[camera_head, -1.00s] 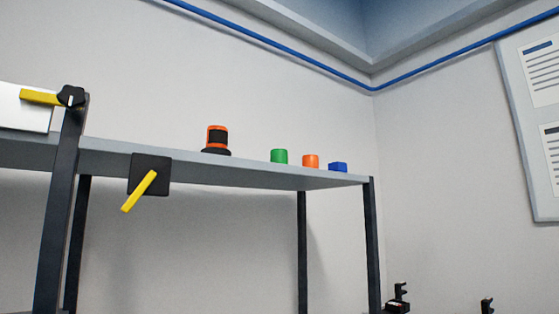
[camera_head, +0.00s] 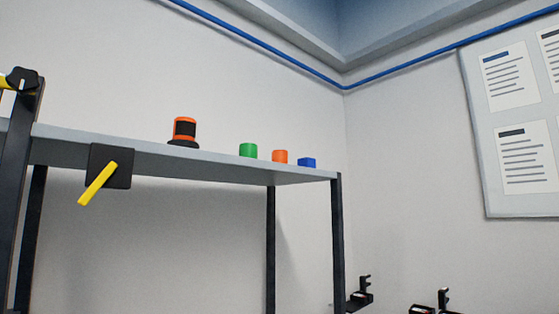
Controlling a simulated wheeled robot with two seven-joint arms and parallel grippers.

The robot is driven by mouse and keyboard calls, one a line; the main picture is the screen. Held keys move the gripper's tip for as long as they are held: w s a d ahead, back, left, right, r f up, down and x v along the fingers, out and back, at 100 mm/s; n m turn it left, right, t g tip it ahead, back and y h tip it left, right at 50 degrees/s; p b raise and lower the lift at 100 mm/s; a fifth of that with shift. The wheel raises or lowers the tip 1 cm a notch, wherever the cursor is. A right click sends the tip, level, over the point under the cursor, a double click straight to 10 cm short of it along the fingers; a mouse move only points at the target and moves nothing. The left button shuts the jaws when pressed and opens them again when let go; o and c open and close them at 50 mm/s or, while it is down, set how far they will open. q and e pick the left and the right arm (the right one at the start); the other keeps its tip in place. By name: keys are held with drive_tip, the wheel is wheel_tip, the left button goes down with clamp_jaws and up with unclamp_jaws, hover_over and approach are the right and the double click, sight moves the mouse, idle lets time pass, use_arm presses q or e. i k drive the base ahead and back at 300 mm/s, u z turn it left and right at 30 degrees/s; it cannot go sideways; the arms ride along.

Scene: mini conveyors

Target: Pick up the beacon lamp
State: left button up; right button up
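The beacon lamp (camera_head: 184,128) stands upright on the grey shelf top (camera_head: 225,163) in the head view, left of centre. It has an orange body with a dark front section and a black base. Nothing touches it and nothing hides it from this side.
A yellow lever (camera_head: 98,183) on a black plate sticks out from the front edge.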

sight(184, 128)
drive_tip(key=z, duration=2.55)
drive_tip(key=i, duration=1.5)
drive_tip(key=u, duration=3.2)
